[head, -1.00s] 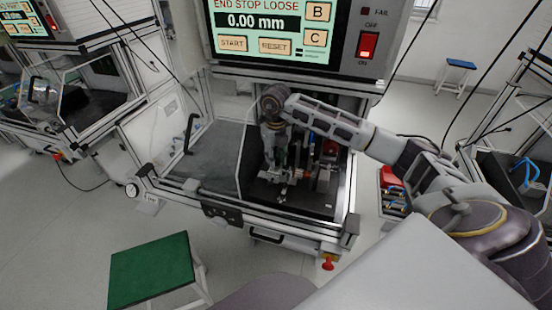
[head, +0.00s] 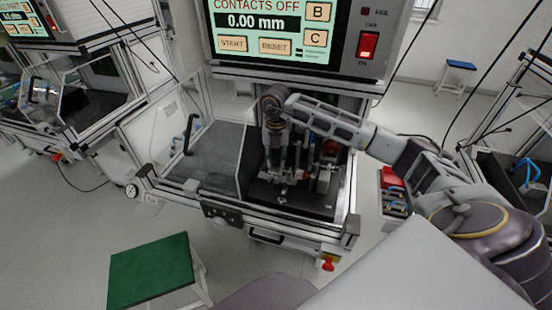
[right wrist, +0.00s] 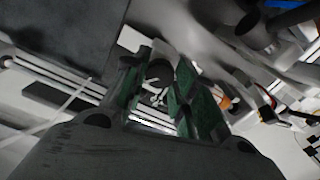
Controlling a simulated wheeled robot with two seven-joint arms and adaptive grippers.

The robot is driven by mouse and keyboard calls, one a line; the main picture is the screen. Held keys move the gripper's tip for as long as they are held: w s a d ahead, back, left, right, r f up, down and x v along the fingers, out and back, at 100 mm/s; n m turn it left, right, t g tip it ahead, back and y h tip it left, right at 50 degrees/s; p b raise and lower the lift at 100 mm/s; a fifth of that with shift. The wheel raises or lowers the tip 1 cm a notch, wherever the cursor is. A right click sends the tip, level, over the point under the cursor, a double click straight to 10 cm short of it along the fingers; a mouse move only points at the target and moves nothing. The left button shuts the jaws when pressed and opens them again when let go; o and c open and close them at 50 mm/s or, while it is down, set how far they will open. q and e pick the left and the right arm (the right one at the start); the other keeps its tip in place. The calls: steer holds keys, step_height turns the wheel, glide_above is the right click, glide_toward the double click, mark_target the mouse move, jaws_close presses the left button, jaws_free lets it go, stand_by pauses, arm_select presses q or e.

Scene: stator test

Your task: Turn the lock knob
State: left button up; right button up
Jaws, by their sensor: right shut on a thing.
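My right arm reaches in from the right in the head view and bends down at the test station. My right gripper (head: 279,160) points down into the fixture there. In the right wrist view its two green-padded fingers (right wrist: 160,85) stand on either side of a dark round knob (right wrist: 158,70), which looks like the lock knob, and they are shut on it. In the head view the knob is too small and too hidden by the gripper to make out. My left gripper is not in view.
The station screen (head: 268,33) reads "CONTACTS OFF" and "0.00 mm". A red switch (head: 368,45) is beside it. The clear guard and metal frame (head: 215,200) surround the fixture. A green-topped stool (head: 150,267) stands in front. A red bin (head: 391,178) is to the right.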

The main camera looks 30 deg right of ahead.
mark_target(276, 161)
steer(key=o, duration=1.1)
steer(key=shift+c, duration=0.2)
step_height(276, 161, up, 12)
stand_by(0.4)
stand_by(0.7)
